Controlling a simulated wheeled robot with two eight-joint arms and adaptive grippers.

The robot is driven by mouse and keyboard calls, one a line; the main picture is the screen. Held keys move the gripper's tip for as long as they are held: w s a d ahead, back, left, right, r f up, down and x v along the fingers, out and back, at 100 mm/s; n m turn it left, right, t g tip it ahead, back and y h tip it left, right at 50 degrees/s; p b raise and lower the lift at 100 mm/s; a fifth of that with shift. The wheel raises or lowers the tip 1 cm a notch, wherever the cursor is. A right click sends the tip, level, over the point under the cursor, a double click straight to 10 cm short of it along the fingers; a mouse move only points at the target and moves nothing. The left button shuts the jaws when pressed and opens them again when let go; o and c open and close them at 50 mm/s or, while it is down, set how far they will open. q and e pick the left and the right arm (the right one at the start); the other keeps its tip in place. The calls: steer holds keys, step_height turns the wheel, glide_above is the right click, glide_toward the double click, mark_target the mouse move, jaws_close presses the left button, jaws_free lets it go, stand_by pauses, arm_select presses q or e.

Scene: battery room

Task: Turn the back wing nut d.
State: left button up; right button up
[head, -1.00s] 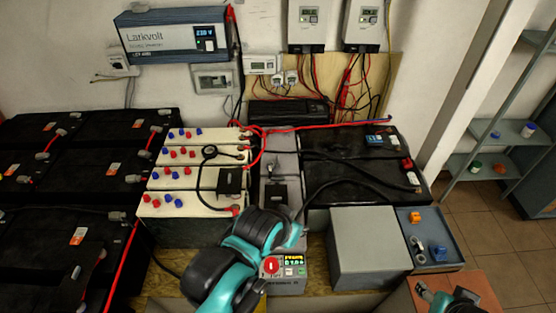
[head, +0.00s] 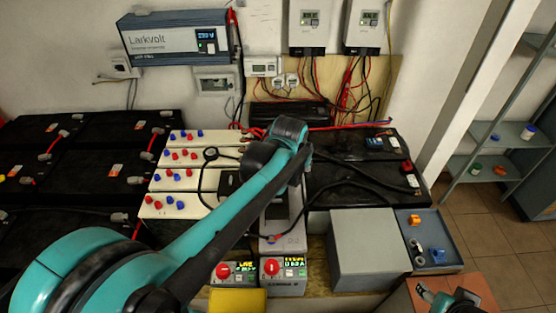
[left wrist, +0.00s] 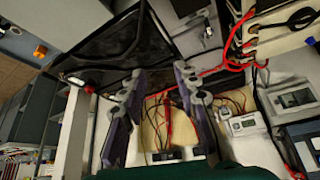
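I cannot make out the back wing nut d in either view. White batteries (head: 185,182) with red and blue caps stand at centre left in the head view, their back right end near my left arm. A black battery (head: 350,185) stands to their right; it also shows in the left wrist view (left wrist: 105,45). In the left wrist view my left gripper (left wrist: 160,72) is open, its fingers apart with nothing between them. In the head view its fingers are hidden behind my wrist, above the batteries. My right gripper (head: 430,292) is low at the right; its opening is unclear.
Red and black cables run across the battery tops. Two boxes with red knobs and lit displays (head: 283,268) stand in front. A grey box (head: 370,250) and a blue-grey tray (head: 445,258) with small parts stand at right. Chargers and meters (head: 178,38) hang on the back wall.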

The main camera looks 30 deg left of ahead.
arm_select(q)
steer(key=w+a+f+n, duration=0.1)
steer(key=w+a+f, duration=0.4)
steer(key=w+f, duration=0.1)
steer(key=w+a+f+n+g+p, duration=0.1)
steer(key=w+a+f, duration=0.4)
steer(key=a+f, duration=0.1)
steer(key=w+a+f+n+g+y, duration=0.1)
steer(key=w+a+f, duration=0.5)
steer(key=shift+w+a+f+n, duration=0.2)
steer(key=shift+w+f+n, duration=0.15)
steer(key=shift+f+n, duration=0.05)
steer(key=b+x, duration=0.2)
steer(key=x, duration=0.5)
steer(key=shift+w+a+f, duration=0.1)
steer(key=shift+f, duration=0.2)
jaws_close()
